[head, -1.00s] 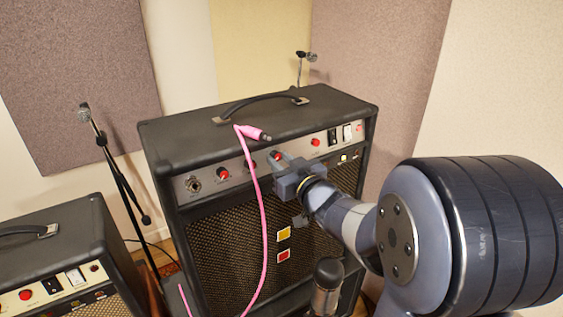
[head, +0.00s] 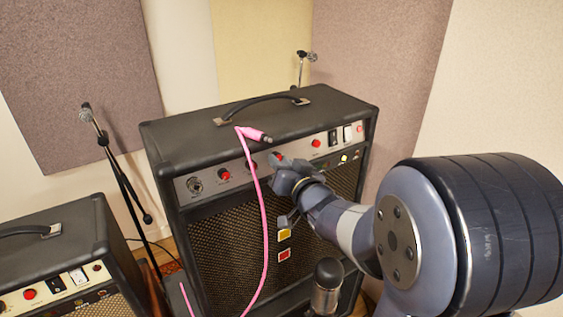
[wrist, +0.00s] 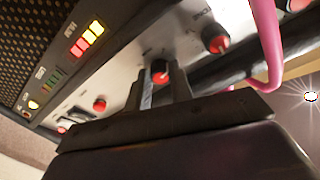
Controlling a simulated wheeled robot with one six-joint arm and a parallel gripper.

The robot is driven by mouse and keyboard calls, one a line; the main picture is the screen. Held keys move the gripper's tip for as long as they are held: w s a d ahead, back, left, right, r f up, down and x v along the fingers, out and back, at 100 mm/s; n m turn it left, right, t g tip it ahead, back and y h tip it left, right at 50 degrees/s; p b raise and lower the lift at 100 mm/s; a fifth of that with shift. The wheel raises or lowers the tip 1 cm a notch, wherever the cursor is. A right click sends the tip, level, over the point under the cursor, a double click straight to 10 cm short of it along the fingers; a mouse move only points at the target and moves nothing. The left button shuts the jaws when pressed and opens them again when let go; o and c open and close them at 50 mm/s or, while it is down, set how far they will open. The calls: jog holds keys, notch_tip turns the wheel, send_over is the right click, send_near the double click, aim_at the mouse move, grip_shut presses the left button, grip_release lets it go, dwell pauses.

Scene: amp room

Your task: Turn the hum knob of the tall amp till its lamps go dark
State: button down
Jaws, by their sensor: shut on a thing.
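The tall amp (head: 300,110) stands in the middle of the head view, with red-capped knobs along its upper panel. My gripper (head: 282,164) is shut on one of these knobs (head: 278,156), left of the panel's middle gap. The wrist view shows my gripper (wrist: 162,90) with a finger on each side of that red knob (wrist: 160,68). A row of lamps (wrist: 86,40) glows red, orange and yellow there. A single yellow lamp (wrist: 33,104) is also lit and shows in the head view (head: 343,159). My arm hides the lamp row in the head view.
A pink cable (head: 262,210) hangs over the tall amp's front, left of my gripper, its plug on the top edge. A smaller amp (head: 60,245) stands at lower left. A microphone stand (head: 125,185) is behind it.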

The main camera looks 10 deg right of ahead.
jog(key=c, duration=1.3)
grip_release()
jog(key=shift+o, duration=0.2)
jog(key=v, duration=1)
jog(key=shift+s, duration=0.4)
jog(key=shift+d, duration=0.1)
